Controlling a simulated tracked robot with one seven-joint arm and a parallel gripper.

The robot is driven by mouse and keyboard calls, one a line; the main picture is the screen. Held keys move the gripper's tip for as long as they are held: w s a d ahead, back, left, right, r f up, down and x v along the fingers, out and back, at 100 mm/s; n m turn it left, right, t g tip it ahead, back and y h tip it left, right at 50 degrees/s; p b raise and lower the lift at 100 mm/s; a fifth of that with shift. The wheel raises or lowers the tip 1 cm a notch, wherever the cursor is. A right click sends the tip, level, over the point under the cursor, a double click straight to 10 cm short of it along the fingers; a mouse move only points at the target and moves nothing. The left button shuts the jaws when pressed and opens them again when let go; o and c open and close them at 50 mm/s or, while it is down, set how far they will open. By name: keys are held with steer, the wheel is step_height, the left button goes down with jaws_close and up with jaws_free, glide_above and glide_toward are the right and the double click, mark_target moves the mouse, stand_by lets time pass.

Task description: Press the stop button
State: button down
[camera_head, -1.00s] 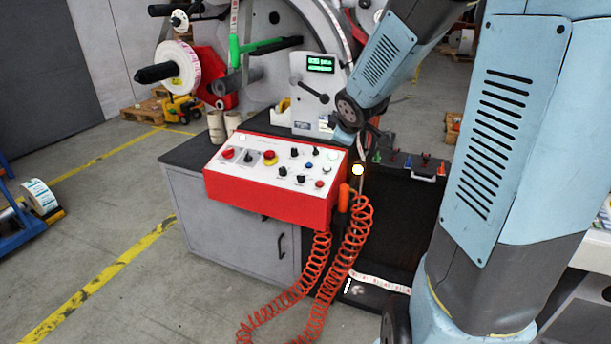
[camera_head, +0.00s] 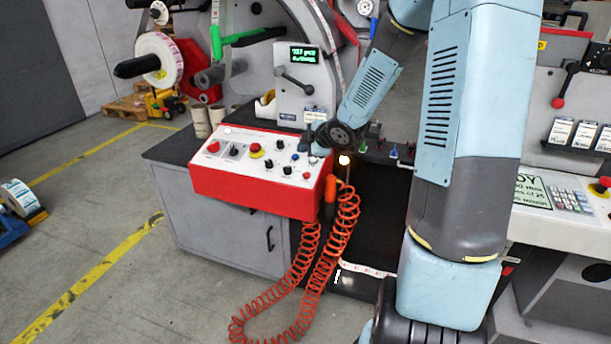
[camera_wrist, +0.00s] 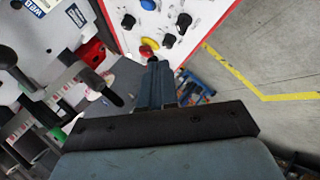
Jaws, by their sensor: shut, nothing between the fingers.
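The red control box (camera_head: 255,190) with a white top panel stands on a dark-topped cabinet. Its panel has a red button (camera_head: 213,147) at the left, a red button with a yellow ring (camera_head: 256,151), several black knobs, a blue button (camera_head: 294,157) and a small red button (camera_head: 306,176) near the right edge. Labels are too small to read. My gripper (camera_wrist: 155,63) is shut and empty, its tips pointing at the panel in the wrist view, with the yellow-ringed button (camera_wrist: 149,44) just ahead of them. The gap between them cannot be judged.
An orange handle (camera_head: 330,189) and coiled orange cables (camera_head: 345,225) hang at the box's right side. The rewinder with its label roll (camera_head: 158,60) and a black lever (camera_head: 297,82) stands behind. Another machine panel (camera_head: 548,192) is at the right.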

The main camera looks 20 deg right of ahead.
steer(key=shift+f, duration=0.1)
steer(key=shift+w+d+f, duration=0.25)
steer(key=shift+w+f, duration=0.05)
steer(key=shift+f, duration=1.1)
steer(key=shift+w+d+f, duration=0.2)
steer(key=shift+w+f, duration=0.15)
steer(key=shift+f, duration=1)
steer(key=shift+w+d+f, duration=0.25)
steer(key=shift+w+f, duration=0.05)
steer(key=shift+f, duration=1.45)
steer(key=shift+w+d+f, duration=0.1)
steer(key=shift+d+f, duration=0.05)
steer(key=shift+f, duration=0.25)
steer(key=shift+r, duration=0.85)
steer(key=shift+s+a+r, duration=0.2)
steer(key=shift+s+r, duration=0.05)
steer(key=shift+r, duration=0.55)
steer(key=shift+s+a+r, duration=0.15)
steer(key=shift+s+r, duration=0.05)
steer(key=shift+r, duration=0.6)
steer(key=shift+s+a+r, duration=0.2)
steer(key=shift+s+r, duration=0.05)
steer(key=shift+r, duration=0.55)
